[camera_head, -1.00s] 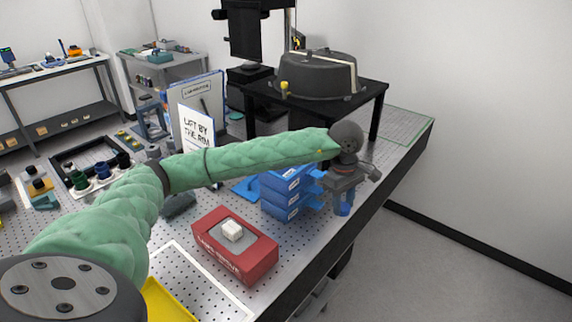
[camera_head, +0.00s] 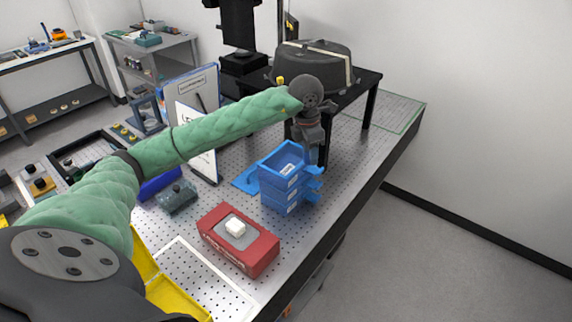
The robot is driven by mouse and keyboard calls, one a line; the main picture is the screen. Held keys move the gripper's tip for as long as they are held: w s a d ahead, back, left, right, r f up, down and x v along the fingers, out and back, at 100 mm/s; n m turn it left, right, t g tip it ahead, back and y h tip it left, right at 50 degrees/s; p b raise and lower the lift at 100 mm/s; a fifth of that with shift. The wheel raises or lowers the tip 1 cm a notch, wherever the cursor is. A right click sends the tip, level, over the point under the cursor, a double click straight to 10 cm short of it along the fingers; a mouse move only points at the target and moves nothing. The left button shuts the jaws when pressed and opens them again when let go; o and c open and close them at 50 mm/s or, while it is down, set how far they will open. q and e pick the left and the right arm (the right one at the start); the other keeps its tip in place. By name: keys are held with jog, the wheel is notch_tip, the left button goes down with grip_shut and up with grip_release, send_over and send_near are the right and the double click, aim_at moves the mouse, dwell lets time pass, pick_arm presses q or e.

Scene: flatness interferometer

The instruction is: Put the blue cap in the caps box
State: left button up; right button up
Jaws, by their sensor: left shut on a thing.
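My left arm crosses the view from the lower left. Its gripper (camera_head: 313,148) points down just right of the top of a stack of blue bins (camera_head: 280,188), and it is shut on a small blue thing, most likely the blue cap, now largely hidden by the fingers. The top bin is open, with its inside showing. The bins have white labels too small to read, so I cannot tell which is the caps box. My right gripper is not in view.
Behind is a black stand (camera_head: 371,82) bearing a dark domed cover (camera_head: 312,62). A yellow tray (camera_head: 172,298) lies lower left. The perforated table is clear right of the bins.

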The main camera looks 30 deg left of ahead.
pick_arm(q)
send_over(288, 170)
jog(key=f, duration=0.6)
jog(key=shift+s+a+b, duration=0.2)
jog(key=shift+b, duration=0.15)
notch_tip(288, 170, down, 4)
jog(key=shift+r, duration=0.25)
jog(key=shift+f, duration=0.4)
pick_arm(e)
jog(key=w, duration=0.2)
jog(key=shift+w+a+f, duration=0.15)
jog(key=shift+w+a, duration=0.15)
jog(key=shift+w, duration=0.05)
pick_arm(q)
jog(key=o, duration=0.7)
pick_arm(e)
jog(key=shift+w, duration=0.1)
pick_arm(q)
jog(key=shift+r, duration=0.25)
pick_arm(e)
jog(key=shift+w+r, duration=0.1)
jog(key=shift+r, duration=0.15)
